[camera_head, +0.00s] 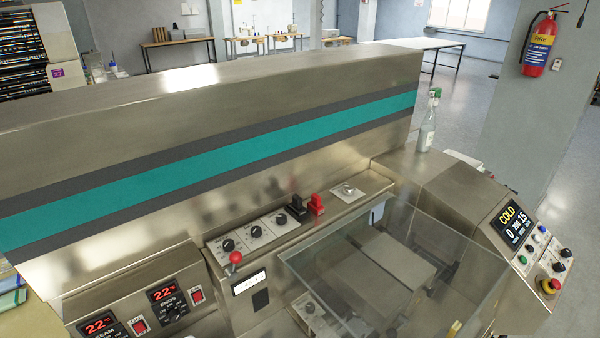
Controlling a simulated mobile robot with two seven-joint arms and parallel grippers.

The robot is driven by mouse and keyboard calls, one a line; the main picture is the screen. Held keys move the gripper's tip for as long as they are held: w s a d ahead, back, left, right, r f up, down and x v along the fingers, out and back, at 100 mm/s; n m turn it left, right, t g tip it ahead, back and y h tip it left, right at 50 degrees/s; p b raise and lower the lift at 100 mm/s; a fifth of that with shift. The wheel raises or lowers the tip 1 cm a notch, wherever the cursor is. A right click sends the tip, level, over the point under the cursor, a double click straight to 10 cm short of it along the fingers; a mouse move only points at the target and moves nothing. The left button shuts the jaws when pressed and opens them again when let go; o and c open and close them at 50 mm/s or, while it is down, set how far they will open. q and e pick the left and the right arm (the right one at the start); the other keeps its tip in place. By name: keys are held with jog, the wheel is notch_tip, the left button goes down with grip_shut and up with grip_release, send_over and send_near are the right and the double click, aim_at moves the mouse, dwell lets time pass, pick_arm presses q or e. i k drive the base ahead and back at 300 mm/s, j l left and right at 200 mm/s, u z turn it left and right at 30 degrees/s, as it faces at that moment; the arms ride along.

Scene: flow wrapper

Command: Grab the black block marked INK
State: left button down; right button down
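A small black block-like piece (297,208) sits on the machine's upper ledge, just left of a red piece (317,204). It is too small for me to read any INK marking on it. Another black rectangle (261,299) shows on the front panel under a white label, also with no readable marking. Neither of my grippers is in view, so I see nothing held.
The steel flow wrapper (200,95) fills the view. A clear cover (395,275) slants over its bed at the right front. A red-knobbed lever (236,257) stands up at the front. A bottle (427,125) stands on the right housing, near the control panel (540,240).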

aim_at(296, 205)
jog(key=i+u, duration=0.35)
jog(key=i+l+u, duration=0.2)
jog(key=u, duration=0.2)
jog(key=i+l+u, duration=0.2)
jog(key=u, duration=0.15)
